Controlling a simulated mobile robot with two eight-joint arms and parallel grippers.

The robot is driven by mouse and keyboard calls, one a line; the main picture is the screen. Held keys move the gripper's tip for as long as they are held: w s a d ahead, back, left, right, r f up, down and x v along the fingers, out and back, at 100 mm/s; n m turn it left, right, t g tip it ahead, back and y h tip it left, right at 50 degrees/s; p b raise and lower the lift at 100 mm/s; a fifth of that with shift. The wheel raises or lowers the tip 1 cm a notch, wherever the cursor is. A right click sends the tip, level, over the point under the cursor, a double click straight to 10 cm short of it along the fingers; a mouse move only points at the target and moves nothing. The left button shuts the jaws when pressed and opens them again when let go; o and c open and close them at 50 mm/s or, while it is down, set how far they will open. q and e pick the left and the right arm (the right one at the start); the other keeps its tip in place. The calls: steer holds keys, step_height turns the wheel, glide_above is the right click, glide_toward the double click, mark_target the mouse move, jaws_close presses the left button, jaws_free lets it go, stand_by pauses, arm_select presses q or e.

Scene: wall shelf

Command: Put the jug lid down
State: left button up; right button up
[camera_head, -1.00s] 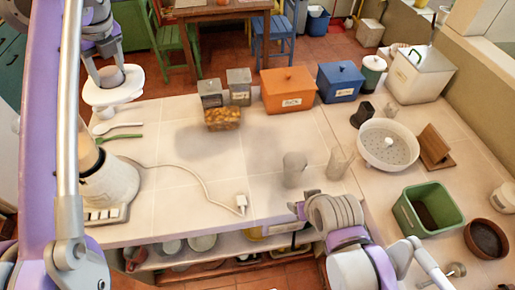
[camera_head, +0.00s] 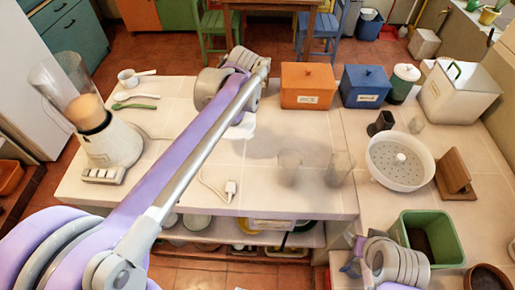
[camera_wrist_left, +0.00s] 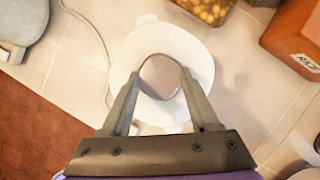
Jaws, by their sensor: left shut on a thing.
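The jug lid (camera_wrist_left: 190,45) is a white disc with a rounded knob (camera_wrist_left: 160,77) in the middle. In the left wrist view my left gripper (camera_wrist_left: 160,80) is shut on the knob, one finger on each side. In the head view a white edge of the lid (camera_head: 241,130) shows below my left arm, over the middle of the counter. My arm hides most of the lid and the left fingers there. I cannot tell the gap between lid and counter. My right gripper (camera_head: 350,255) is low at the counter's front right; its jaw opening is unclear.
A blender (camera_head: 113,145) stands at the left. A cable with a plug (camera_head: 230,188) and clear glasses (camera_head: 289,165) lie or stand nearby. An orange RICE box (camera_head: 308,84) and blue box (camera_head: 365,86) stand behind. A white colander (camera_head: 399,160) is right. Bare counter (camera_head: 270,200) shows in front.

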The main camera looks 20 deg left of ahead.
arm_select(q)
steer(key=shift+s+d+f, duration=0.1)
steer(key=shift+d+f, duration=0.15)
steer(key=shift+f, duration=0.1)
step_height(320, 180, down, 10)
steer(key=shift+d+f, duration=0.1)
steer(key=shift+f, duration=0.05)
steer(key=shift+f+b, duration=0.25)
steer(key=shift+b, duration=0.1)
steer(key=o, duration=1.5)
steer(key=shift+r, duration=0.1)
steer(key=shift+c, duration=0.2)
